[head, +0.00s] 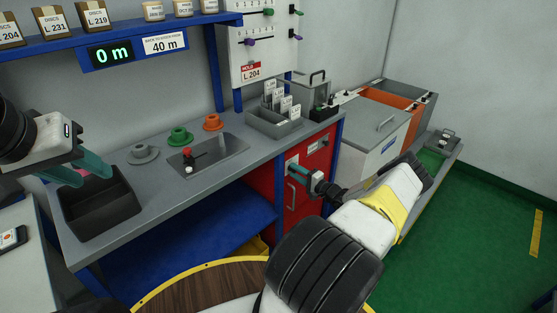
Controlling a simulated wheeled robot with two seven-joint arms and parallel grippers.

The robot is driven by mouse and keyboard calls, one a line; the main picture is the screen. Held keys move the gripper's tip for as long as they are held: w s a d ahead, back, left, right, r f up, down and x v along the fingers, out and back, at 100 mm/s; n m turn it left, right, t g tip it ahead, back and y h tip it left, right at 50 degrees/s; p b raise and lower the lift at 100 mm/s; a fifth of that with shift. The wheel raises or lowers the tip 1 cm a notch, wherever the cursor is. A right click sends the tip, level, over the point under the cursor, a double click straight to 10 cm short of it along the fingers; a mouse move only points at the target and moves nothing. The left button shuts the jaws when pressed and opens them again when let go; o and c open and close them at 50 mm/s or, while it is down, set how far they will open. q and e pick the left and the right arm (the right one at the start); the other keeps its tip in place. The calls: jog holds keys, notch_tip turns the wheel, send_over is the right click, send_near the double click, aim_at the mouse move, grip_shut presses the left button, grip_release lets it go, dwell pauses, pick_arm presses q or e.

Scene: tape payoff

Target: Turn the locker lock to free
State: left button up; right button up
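The red locker (316,165) is set under the right part of the workbench. My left gripper (92,176) is above the dark bin (103,212). Something pink shows by its teal fingers; I cannot tell whether it is held.
Three spools in grey, green (180,137) and orange stand along the bench, behind a metal plate (207,157) with a red knob. A grey card tray (273,122) stands above the locker. Grey and orange bins (398,97) stand at right.

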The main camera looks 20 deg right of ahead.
jog(key=shift+o, duration=1.1)
jog(key=v, duration=0.8)
